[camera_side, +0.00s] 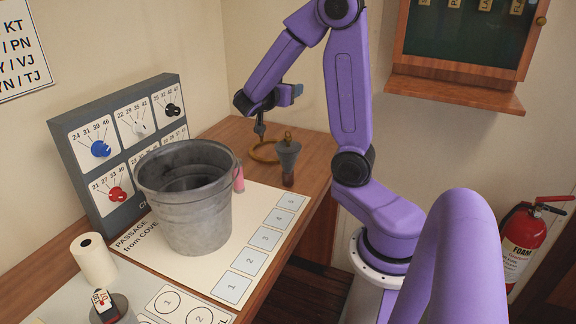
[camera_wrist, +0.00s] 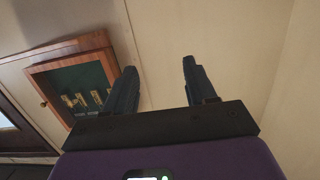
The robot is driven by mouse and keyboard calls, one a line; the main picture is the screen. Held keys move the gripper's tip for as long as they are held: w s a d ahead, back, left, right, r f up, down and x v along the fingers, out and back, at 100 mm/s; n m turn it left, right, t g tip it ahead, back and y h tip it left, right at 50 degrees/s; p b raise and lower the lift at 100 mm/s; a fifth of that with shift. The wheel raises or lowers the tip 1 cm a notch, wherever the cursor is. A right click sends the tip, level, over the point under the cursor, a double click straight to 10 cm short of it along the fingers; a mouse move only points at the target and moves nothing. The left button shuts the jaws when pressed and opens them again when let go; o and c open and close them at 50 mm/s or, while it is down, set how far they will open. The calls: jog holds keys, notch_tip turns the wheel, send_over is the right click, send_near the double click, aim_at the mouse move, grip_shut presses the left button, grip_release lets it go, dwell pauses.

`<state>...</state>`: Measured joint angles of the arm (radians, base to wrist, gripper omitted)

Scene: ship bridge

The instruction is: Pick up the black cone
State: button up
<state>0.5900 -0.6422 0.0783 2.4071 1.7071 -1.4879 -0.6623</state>
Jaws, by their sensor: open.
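A dark grey, tapering piece (camera_side: 287,156) stands near the table's far right edge in the side view, with a brass top and a brownish lower end. It is the only cone-like thing I see; I cannot tell for sure that it is the black cone. My gripper (camera_wrist: 160,66) is open and empty in the wrist view, its two dark fingers apart and aimed at the wall.
A brass ring (camera_side: 263,152) lies beside the tapering piece. A large metal bucket (camera_side: 190,215) stands on a printed sheet (camera_side: 262,215), partly hiding a pink object (camera_side: 239,180). A grey knob panel (camera_side: 112,140) stands behind. A wall cabinet (camera_wrist: 75,85) shows in the wrist view.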

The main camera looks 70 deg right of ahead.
aim_at(286, 138)
notch_tip(286, 138, down, 12)
jog(key=shift+f, duration=0.1)
notch_tip(286, 138, down, 3)
jog(key=shift+r, duration=0.1)
jog(key=shift+d+f, duration=0.35)
jog(key=shift+d, duration=0.55)
jog(key=shift+d+f, duration=0.1)
jog(key=shift+d, duration=0.5)
grip_shut()
